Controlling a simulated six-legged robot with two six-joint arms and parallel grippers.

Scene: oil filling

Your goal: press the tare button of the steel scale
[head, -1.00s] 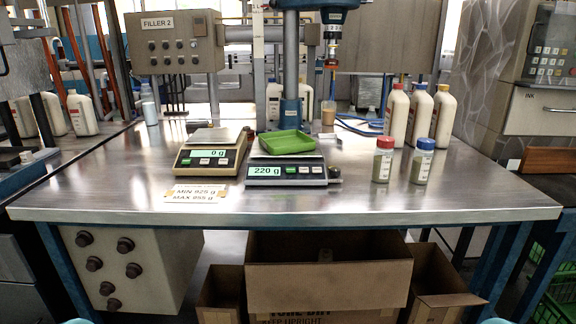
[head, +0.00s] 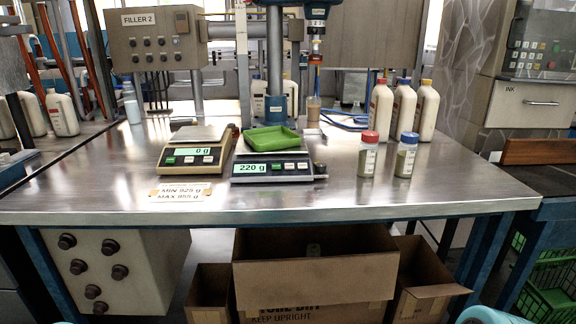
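Two scales stand side by side on the metal table. The grey steel-coloured scale (head: 279,180) is the right one; its display (head: 251,169) reads 220 g. A green tray (head: 270,140) lies on top of it and hides most of its pan. Beside its display are a green button (head: 276,167) and pale buttons (head: 295,166); their labels are too small to read. The beige-gold scale (head: 192,158) on the left reads 0 g and has a bare pan. Neither gripper shows; only rounded teal parts, apparently mine, appear at the bottom edge.
A white bottle with a red cap (head: 380,113) stands among tall bottles at the right. Two small jars, one red-capped (head: 368,155) and one blue-capped (head: 406,155), stand nearer. A limits card (head: 181,192) lies before the beige scale. The tabletop's front is mostly clear.

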